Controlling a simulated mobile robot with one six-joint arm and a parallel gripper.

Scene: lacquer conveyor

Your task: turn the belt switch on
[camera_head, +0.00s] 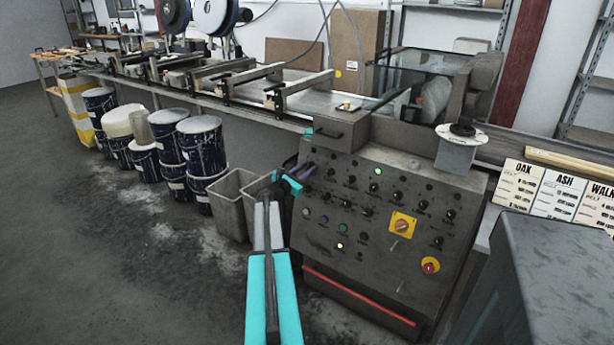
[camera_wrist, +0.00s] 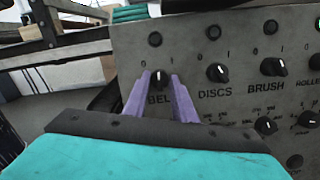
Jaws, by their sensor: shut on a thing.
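The belt switch is a small black knob (camera_wrist: 160,78) with a white mark, above the partly covered label "BEL" in the wrist view. My gripper (camera_wrist: 160,88) has its two purple fingers on either side of this knob, shut on it. The knob's mark points roughly up; its exact setting is hard to tell. In the head view my gripper (camera_head: 307,167) is at the upper left of the grey control panel (camera_head: 330,265), and its fingers hide the belt switch there.
The discs knob (camera_wrist: 217,72) and brush knob (camera_wrist: 272,67) sit close to the right. A green lamp (camera_head: 376,171), a yellow-plated switch (camera_head: 402,225) and a red button (camera_head: 430,265) are on the panel. Grey bins (camera_head: 232,205) stand left of it.

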